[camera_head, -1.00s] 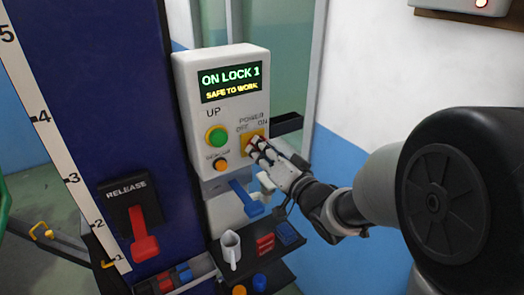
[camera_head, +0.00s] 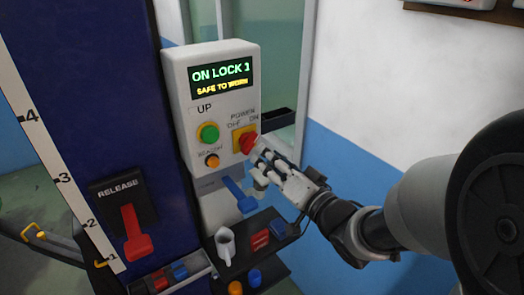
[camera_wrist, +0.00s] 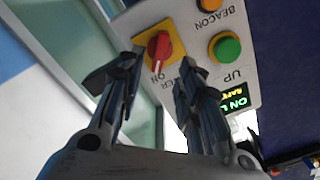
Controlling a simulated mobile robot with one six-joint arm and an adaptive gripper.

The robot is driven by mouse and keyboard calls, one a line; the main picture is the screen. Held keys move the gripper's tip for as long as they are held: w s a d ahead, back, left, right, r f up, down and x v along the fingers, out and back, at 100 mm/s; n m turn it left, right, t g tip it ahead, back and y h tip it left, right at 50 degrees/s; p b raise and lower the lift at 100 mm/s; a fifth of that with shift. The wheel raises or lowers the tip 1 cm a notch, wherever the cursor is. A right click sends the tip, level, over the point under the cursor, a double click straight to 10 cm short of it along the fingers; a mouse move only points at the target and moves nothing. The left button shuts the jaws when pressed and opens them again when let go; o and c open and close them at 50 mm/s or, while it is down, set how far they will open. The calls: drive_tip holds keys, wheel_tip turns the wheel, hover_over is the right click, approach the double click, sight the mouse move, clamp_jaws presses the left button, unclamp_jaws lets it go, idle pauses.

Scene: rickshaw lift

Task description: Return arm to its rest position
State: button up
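My gripper (camera_head: 264,160) is just to the lower right of the red power knob (camera_head: 248,142) in the head view. The knob sits on a yellow plate on the grey control box (camera_head: 220,62). In the wrist view, my gripper (camera_wrist: 157,72) has its two fingers apart with nothing between them. The red knob (camera_wrist: 159,50) shows beyond the fingertips, seemingly apart from them. My arm stretches in from the right side of the head view. The box's screen (camera_head: 222,83) reads "ON LOCK 1, SAFE TO WORK".
A blue lever (camera_head: 239,195) is close below my gripper. A shelf with a grey jug (camera_head: 226,244) and small boxes lies under it. A red release lever (camera_head: 134,233) is on the blue column (camera_head: 100,110). The white-and-blue wall (camera_head: 370,70) stands to the right.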

drive_tip(key=shift+s+d, duration=0.1)
drive_tip(key=shift+s, duration=0.1)
drive_tip(key=s+d+f+g+h, duration=0.1)
drive_tip(key=s+d+g+h, duration=0.3)
drive_tip(key=d+h, duration=0.7)
drive_tip(key=s+f+g, duration=0.2)
drive_tip(key=s+g, duration=0.1)
drive_tip(key=s, duration=0.8)
drive_tip(key=s+d+f+n+g+y, duration=0.1)
drive_tip(key=s+f+g, duration=0.1)
drive_tip(key=s, duration=1)
drive_tip(key=shift+f+g, duration=0.3)
drive_tip(key=shift+g, duration=0.3)
